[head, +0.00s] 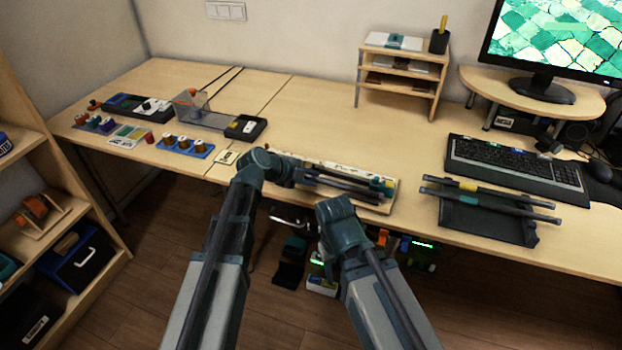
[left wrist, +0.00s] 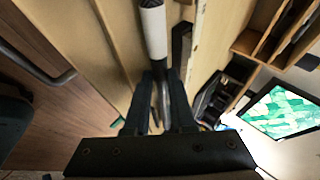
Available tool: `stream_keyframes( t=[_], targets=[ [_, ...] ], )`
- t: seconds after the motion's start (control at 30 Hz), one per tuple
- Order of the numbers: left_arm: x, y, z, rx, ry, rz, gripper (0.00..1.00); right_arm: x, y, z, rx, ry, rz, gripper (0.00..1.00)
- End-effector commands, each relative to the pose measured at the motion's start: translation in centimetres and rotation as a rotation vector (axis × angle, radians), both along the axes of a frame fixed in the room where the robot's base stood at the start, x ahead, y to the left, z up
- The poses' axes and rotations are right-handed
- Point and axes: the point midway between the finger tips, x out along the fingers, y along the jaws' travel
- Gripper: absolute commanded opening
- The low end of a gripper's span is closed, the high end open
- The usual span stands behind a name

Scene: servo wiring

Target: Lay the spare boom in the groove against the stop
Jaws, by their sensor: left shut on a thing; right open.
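My left gripper (head: 300,176) is over the left part of a light wooden board (head: 376,207) at the desk's front edge. It is shut on a dark, thin boom, which shows between the fingers (left wrist: 160,85) in the left wrist view with a white band (left wrist: 153,30) beyond them. Dark rods lie lengthwise over the board, with teal and yellow parts (head: 382,184) at the right end. The groove, the stop and any contact with them cannot be made out. My right gripper (head: 335,207) is open, in front of the board; its fingertips are hard to see.
A dark tray (head: 485,222) at the right carries two dark rods (head: 500,190), one with a yellow band. A keyboard (head: 515,168) lies behind it. A clear box (head: 190,110) and small parts stand on the left. The desk behind the board is clear.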

Motion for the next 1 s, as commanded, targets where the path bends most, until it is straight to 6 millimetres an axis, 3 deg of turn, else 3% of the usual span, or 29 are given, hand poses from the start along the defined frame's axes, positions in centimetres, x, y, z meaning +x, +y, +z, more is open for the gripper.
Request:
stream_keyframes(
  t=[0.7,0.73,0.9,1.0],
  targets=[
    [-0.32,0.08,-0.59,0.014,0.010,-0.011,0.00,0.00,0.00,-0.30,0.000,0.000,0.000,0.50],
    [-0.32,0.08,-0.59,0.014,0.010,-0.011,0.24,0.00,0.00,-0.30,0.000,0.000,0.000,0.50],
    [-0.34,0.10,-0.58,0.014,0.010,-0.011,0.55,0.00,0.00,-0.29,0.000,0.000,0.000,0.50],
    [-0.59,0.37,-0.14,0.014,0.010,-0.009,0.58,0.00,0.00,0.13,0.000,0.000,0.000,0.50]
  ],
)
